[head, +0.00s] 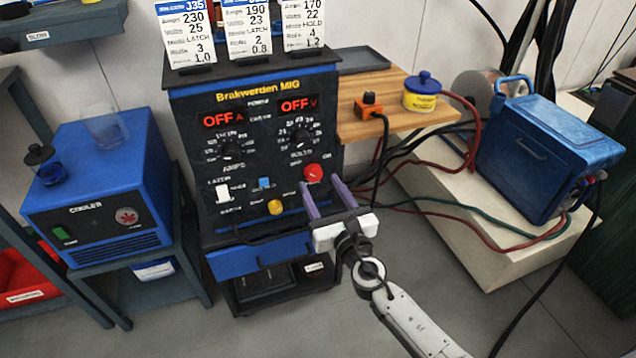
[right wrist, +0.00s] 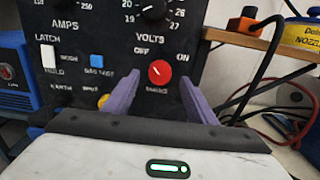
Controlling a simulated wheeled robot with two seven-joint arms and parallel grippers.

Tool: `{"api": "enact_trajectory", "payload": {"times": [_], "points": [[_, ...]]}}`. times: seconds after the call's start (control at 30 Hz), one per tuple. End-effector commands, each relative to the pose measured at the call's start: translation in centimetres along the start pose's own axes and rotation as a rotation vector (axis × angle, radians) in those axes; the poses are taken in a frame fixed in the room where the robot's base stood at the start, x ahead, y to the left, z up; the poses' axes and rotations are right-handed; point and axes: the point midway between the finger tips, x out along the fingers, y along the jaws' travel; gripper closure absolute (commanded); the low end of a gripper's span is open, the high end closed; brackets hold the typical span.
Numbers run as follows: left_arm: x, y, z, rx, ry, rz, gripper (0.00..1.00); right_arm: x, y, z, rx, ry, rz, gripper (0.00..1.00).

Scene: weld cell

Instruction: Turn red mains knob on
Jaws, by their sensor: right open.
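The red mains knob (head: 314,173) sits at the lower right of the welder's black front panel (head: 250,170). It also shows in the right wrist view (right wrist: 159,72), with OFF at its upper left and ON at its upper right; its white mark points toward the upper left, near OFF. Both displays read OFF. My right gripper (head: 323,184) is open, its purple fingers facing the panel. In the right wrist view (right wrist: 158,84) the fingers stand left and right of the knob, with gaps; I cannot tell how far they reach around it. My left gripper is not in view.
A yellow knob (head: 275,207), a blue button (head: 264,183) and a white switch (head: 223,193) lie left of the red knob. A wooden shelf (head: 400,125) with a yellow pot (head: 421,98) juts out at right. Cables run beside the welder.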

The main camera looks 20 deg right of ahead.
Motion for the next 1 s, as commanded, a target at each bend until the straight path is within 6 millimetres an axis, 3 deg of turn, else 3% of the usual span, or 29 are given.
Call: {"api": "enact_trajectory", "payload": {"times": [0.2, 0.53, 0.8, 1.0], "points": [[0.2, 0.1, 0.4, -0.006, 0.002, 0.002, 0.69, 2.4, 0.0, -0.1, 0.002, -0.001, 0.000, 0.48], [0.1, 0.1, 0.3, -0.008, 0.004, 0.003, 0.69, 2.8, 0.0, 0.0, 0.003, 0.001, 0.000, 0.48], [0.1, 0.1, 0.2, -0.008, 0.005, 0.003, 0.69, 2.8, 0.0, 0.0, 0.003, 0.001, 0.000, 0.90], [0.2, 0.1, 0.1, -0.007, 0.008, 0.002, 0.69, 2.7, 0.0, -0.1, 0.016, 0.000, 0.000, 0.90]]}}
